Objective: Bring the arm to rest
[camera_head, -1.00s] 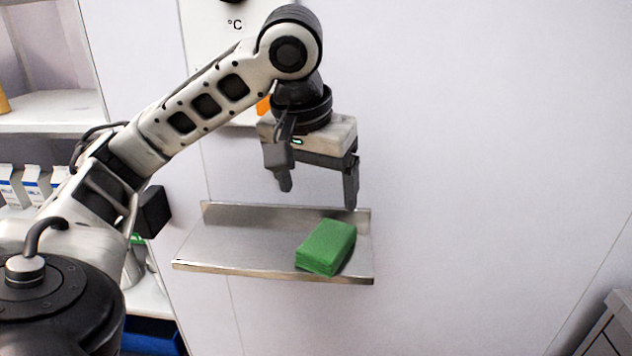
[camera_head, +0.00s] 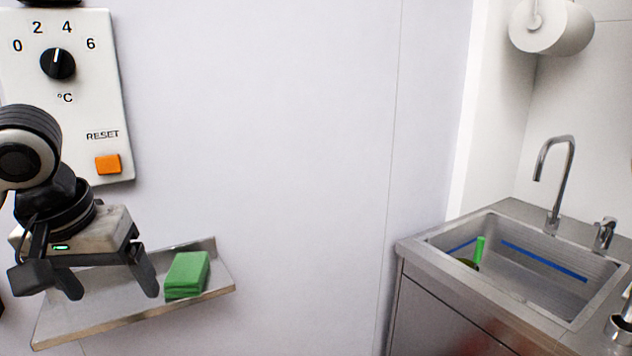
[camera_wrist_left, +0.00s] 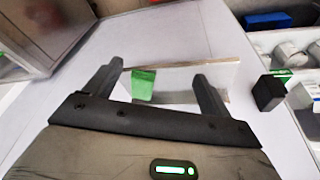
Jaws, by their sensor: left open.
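My left gripper (camera_head: 110,284) is at the lower left of the head view, in front of the small metal wall shelf. Its two fingers are apart with nothing between them. In the left wrist view my left gripper (camera_wrist_left: 155,84) also shows open, with the shelf beyond its fingers. A green sponge-like block (camera_head: 187,274) lies on the shelf, just right of the fingers in the head view and apart from them. The green block (camera_wrist_left: 143,86) shows between the fingers in the wrist view, farther off. My right gripper is not in view.
The metal shelf (camera_head: 205,297) juts from the white wall. Above it is a control panel (camera_head: 107,77) with a dial (camera_head: 58,63) and an orange reset button (camera_head: 108,164). A steel sink (camera_head: 416,247) with a tap (camera_head: 556,185) stands at the right. The middle wall is bare.

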